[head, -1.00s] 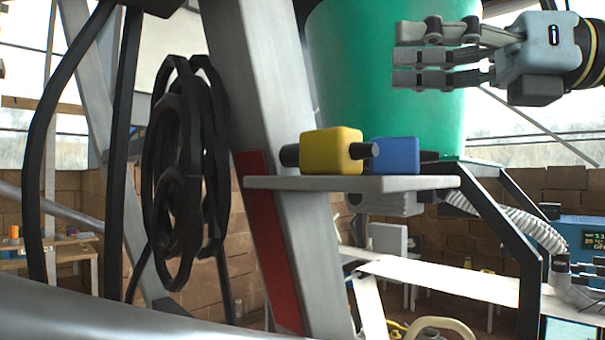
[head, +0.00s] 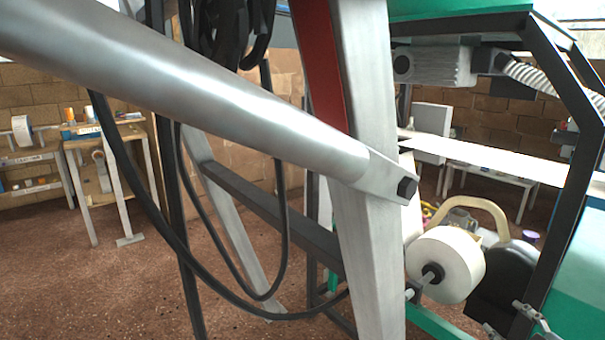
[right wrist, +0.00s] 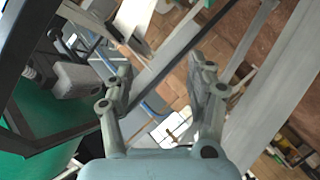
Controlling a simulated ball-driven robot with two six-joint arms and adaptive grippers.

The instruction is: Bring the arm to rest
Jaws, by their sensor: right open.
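My right gripper (head: 508,320) shows only by its grey finger parts at the lower right edge of the head view, in front of the green and black machine parts. In the right wrist view the right gripper (right wrist: 160,88) is open, its two fingers well apart with nothing held between them. My left gripper is not in the head view. The yellow and blue plugs and their small shelf are outside the head view.
A slanted metal post (head: 362,200) and a thick metal bar (head: 230,100) cross the head view. A white roll (head: 447,265) is close to the right gripper. Black cables (head: 160,220) hang at left. A black frame (head: 578,170) stands at right.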

